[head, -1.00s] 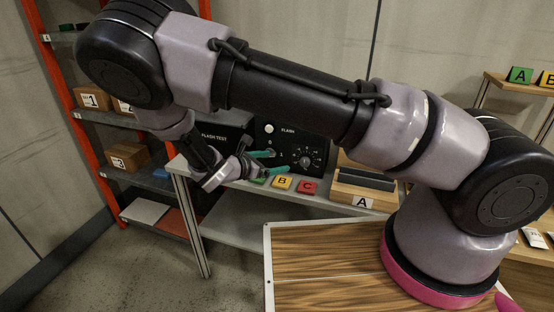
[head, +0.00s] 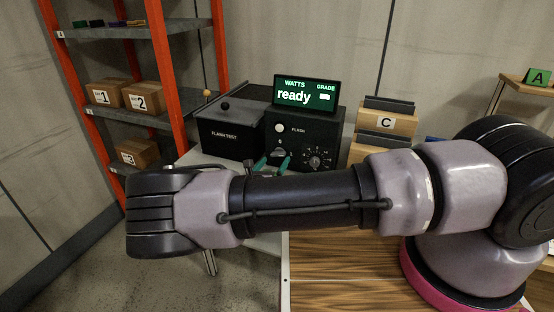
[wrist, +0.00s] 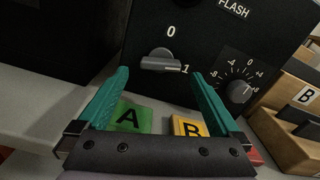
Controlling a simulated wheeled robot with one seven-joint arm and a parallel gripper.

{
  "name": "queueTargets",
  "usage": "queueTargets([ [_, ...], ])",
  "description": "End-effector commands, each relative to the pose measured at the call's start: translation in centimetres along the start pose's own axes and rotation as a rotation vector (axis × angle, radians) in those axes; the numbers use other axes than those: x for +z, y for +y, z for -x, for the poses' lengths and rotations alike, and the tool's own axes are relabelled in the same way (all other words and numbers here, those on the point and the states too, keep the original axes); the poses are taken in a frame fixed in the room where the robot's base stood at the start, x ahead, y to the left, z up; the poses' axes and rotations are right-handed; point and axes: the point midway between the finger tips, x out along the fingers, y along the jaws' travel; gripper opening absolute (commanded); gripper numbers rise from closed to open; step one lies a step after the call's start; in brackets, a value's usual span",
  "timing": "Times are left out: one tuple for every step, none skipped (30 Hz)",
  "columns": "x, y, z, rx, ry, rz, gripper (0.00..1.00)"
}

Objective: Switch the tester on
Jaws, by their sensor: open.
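The tester (head: 300,133) is a black box on the grey bench, with a FLASH button (head: 280,128) and a numbered dial (head: 316,157). Its display (head: 306,94) is lit green and reads "ready". In the wrist view its rotary switch (wrist: 160,62) has 0 above and 1 at the right; the grey handle lies level, its right end by the 1. The switch also shows in the head view (head: 278,153). My gripper (wrist: 159,76) is open, its teal fingers either side of the switch in view; I cannot tell if they touch. It also shows in the head view (head: 272,163).
A FLASH TEST box (head: 232,134) stands left of the tester. Green A (wrist: 130,117) and yellow B (wrist: 186,125) tiles lie below the panel. A wooden rack marked C (head: 386,122) stands to the right. A shelf (head: 120,115) holds numbered cartons.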

Motion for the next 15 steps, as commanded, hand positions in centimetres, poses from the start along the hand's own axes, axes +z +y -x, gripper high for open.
queueTargets([
  [0.0,-0.1,-0.8,-0.002,-0.001,0.0,1.0],
  [0.0,-0.1,-1.2,-0.002,0.0,0.0,1.0],
  [-0.1,0.0,-1.7,-0.001,0.0,0.001,1.0],
  [0.0,0.0,-1.9,0.0,0.0,0.001,1.0],
  [0.0,0.0,-2.2,0.0,0.0,0.001,1.0],
  [0.0,0.0,-2.5,0.0,0.0,0.0,1.0],
  [0.0,0.0,-2.6,-0.001,0.0,0.0,1.0],
  [0.0,0.0,-2.7,-0.001,0.0,0.0,1.0],
  [0.0,0.0,-2.8,-0.001,0.0,-0.001,1.0],
  [0.0,0.0,-2.9,0.0,0.0,-0.001,1.0],
  [0.0,0.0,-2.9,0.0,0.0,-0.001,1.0],
  [0.0,0.0,-2.9,0.0,0.001,-0.001,1.0],
  [0.0,0.0,-2.9,0.0,0.001,-0.001,1.0],
  [0.0,0.0,-2.9,0.0,0.001,-0.001,1.0],
  [0.0,0.0,-2.9,0.0,0.001,-0.001,1.0],
])
